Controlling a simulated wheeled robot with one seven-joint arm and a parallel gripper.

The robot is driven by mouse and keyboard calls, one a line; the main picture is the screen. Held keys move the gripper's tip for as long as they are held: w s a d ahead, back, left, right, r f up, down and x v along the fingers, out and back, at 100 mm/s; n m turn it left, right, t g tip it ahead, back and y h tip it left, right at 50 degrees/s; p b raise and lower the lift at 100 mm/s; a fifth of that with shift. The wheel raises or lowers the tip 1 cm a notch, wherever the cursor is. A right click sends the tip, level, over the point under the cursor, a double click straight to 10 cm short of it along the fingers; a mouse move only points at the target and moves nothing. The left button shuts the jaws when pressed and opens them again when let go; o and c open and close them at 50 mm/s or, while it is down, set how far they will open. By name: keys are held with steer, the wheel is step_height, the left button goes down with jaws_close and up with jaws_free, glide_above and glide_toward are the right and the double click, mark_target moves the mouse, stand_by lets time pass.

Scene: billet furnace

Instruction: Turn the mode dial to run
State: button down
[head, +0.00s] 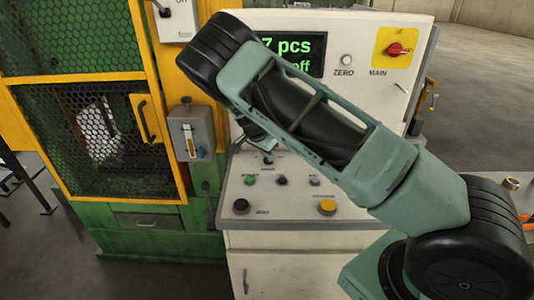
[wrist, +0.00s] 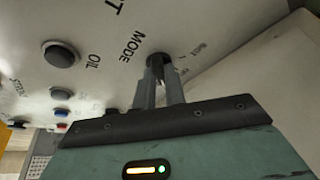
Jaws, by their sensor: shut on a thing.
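In the wrist view, the mode dial (wrist: 155,60) is a small dark knob on the pale control panel (wrist: 100,25), beside the printed word MODE. My gripper (wrist: 158,72) is shut on it, with one finger on each side. The fingers cover much of the dial, and the small position words beside it are too blurred to read, so I cannot tell its setting. In the head view, my gripper (head: 262,142) is over the back of the sloping console, partly hidden by my arm.
The console carries a green button (head: 250,180), a black knob (head: 241,206) and a yellow button (head: 327,207). A lit display (head: 290,47) and a red main switch (head: 397,49) are on the upright panel. A yellow-framed mesh door (head: 110,120) stands at left.

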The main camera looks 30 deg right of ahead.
steer(key=shift+w+m, duration=0.1)
steer(key=shift+m, duration=0.3)
steer(key=c, duration=1.5)
jaws_free()
steer(key=shift+o, duration=0.2)
steer(key=shift+r, duration=0.1)
steer(key=b+v, duration=0.4)
steer(key=v, duration=1.3)
steer(key=shift+a, duration=0.25)
steer(key=shift+w+r, duration=0.1)
